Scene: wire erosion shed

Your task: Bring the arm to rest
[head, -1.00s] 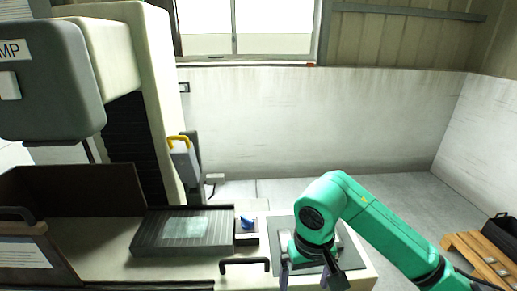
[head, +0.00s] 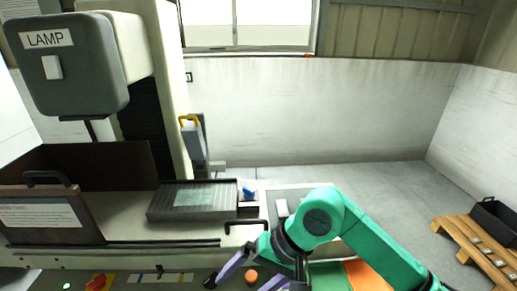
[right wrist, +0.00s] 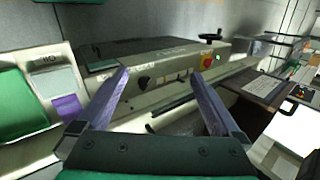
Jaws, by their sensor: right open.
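My right arm (head: 375,245), green, comes in from the lower right of the head view and bends at a joint above the front edge of the machine bench. My right gripper (head: 238,284) hangs low at the bottom of the head view, its purple fingers spread. In the right wrist view the same gripper (right wrist: 161,72) is open, with nothing between its fingers. An orange round thing (head: 251,276) shows between the fingers in the head view; I cannot tell whether it touches them. My left gripper is not in view.
The grey head marked LAMP (head: 72,65) stands at the upper left. A ribbed dark tray (head: 192,203), a small blue thing (head: 249,192) and a black handle (head: 246,224) are on the bench. A pallet (head: 468,240) with a black crate (head: 495,218) is at the right. The floor behind is clear.

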